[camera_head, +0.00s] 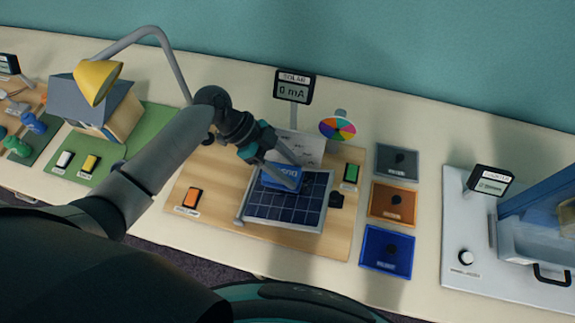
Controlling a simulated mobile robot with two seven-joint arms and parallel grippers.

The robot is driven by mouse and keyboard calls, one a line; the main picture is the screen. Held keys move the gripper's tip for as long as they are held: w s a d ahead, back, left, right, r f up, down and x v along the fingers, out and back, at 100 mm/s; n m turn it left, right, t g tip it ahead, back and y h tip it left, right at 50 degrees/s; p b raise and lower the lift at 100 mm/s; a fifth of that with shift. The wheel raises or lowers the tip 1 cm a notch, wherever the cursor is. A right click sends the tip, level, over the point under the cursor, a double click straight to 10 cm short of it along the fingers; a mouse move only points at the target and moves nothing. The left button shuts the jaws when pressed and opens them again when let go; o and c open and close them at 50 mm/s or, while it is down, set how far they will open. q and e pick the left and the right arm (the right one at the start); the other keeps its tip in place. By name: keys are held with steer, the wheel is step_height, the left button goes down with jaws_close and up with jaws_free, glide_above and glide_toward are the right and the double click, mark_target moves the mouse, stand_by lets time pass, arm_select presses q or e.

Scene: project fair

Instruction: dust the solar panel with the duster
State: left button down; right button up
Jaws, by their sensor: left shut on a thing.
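The solar panel (283,212) is a dark blue grid with a pale frame, tilted on a wooden board (215,173). The duster (281,180) is a blue block with white lettering at the upper part of the panel. My left gripper (289,166) is shut on the duster from above. The duster is over the panel and appears to touch it; its underside is hidden. A meter (293,90) behind the panel reads 0 mA. My right gripper is not in view.
An orange switch (190,199) and a green switch (352,172) flank the panel. Grey (396,161), orange (393,203) and blue (387,249) plates lie to the right. A colour wheel (338,128) stands behind. A yellow lamp (98,82) arches over a small house (120,122) at left.

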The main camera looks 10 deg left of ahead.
mark_target(319, 185)
arm_select(q)
steer(key=shift+d+f+b, duration=0.35)
steer(key=shift+f+b, duration=0.4)
steer(key=shift+f, duration=0.1)
steer(key=shift+d+f+b, duration=0.3)
steer(key=shift+f+b, duration=0.4)
steer(key=shift+f, duration=0.15)
stand_by(0.6)
steer(key=shift+d+r+p, duration=0.45)
steer(key=shift+d, duration=0.45)
steer(key=shift+d+r+p, duration=0.4)
steer(key=shift+d+p, duration=0.05)
steer(key=shift+d, duration=0.4)
steer(key=shift+d+f, duration=0.15)
steer(key=shift+a+f+b, duration=0.45)
steer(key=shift+a+b, duration=0.1)
steer(key=shift+a, duration=0.35)
steer(key=shift+a+f+b, duration=0.45)
steer(key=shift+a+b, duration=0.1)
steer(key=shift+a, duration=0.3)
steer(key=shift+s+a, duration=0.1)
steer(key=shift+a, duration=0.1)
